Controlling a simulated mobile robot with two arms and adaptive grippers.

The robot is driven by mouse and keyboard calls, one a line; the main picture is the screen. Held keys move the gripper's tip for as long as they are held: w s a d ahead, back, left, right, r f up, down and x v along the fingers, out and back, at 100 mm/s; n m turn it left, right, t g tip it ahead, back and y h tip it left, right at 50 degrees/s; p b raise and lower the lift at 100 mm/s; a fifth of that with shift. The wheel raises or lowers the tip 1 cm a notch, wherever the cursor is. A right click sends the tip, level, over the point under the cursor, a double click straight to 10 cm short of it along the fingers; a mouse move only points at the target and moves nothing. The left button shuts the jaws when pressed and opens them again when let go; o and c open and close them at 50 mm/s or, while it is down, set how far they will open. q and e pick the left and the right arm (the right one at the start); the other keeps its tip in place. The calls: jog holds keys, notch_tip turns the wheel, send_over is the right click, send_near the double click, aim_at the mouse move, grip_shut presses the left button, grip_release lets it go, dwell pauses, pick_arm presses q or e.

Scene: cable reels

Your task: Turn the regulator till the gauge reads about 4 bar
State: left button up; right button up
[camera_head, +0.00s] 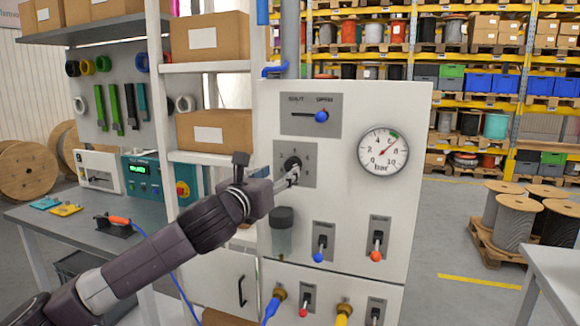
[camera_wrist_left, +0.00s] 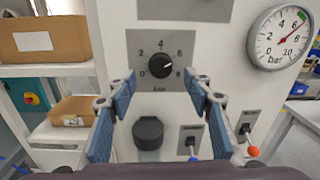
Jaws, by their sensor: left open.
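The regulator is a black round knob (camera_wrist_left: 160,66) on a grey scale plate (camera_head: 309,178) on the white panel. In the left wrist view its pale mark points right and slightly up, toward the 6. The round white gauge (camera_head: 383,151) is to the right of it. Its red needle points up and right, between 6 and 8, just past the green band; it also shows in the left wrist view (camera_wrist_left: 283,38). My left gripper (camera_head: 292,174) is open in front of the knob, with a blue-padded finger on either side of it. My right gripper is out of view.
Above the knob is a shut/open slider with a blue handle (camera_head: 321,117). Below are a dark cylinder (camera_head: 283,217) and levers with blue (camera_head: 318,257) and red (camera_head: 376,256) tips. A shelf with boxes (camera_head: 214,131) stands to the left.

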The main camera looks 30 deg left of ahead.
aim_at(290, 166)
pick_arm(q)
jog(key=w+p, duration=0.1)
jog(key=w, duration=0.1)
jog(key=w+a+p, duration=0.1)
jog(key=w, duration=0.2)
jog(key=shift+w, duration=0.1)
jog(key=shift+w+a+f, duration=0.1)
jog(key=shift+w+a, duration=0.05)
jog(key=shift+w, duration=0.6)
jog(key=shift+c, duration=0.4)
jog(key=c, duration=1.1)
